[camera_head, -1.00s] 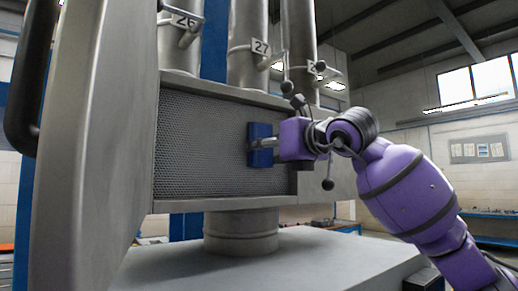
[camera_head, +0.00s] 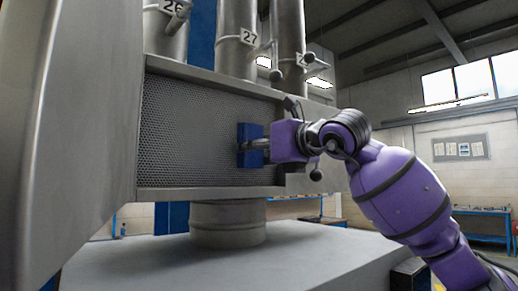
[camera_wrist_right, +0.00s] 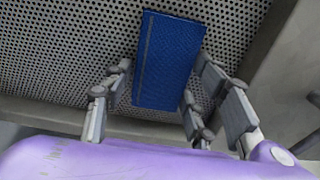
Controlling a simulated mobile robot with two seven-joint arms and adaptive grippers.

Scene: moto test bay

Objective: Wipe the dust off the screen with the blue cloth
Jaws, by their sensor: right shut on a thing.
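The screen (camera_head: 195,130) is a grey perforated metal panel in the front of a metal housing; it also fills the back of the right wrist view (camera_wrist_right: 60,50). The blue cloth (camera_head: 246,155) is a folded block against or very near the right part of the screen. It also shows in the right wrist view (camera_wrist_right: 168,60), between the fingers. My right gripper (camera_head: 258,146) is shut on the cloth and comes in from the right. I cannot make out dust on the visible mesh. My left gripper is not in view.
A large metal panel (camera_head: 75,130) stands close on the left. A grey platform (camera_head: 225,262) lies below, with a round pedestal (camera_head: 228,223). A bench (camera_head: 480,211) stands at the far right.

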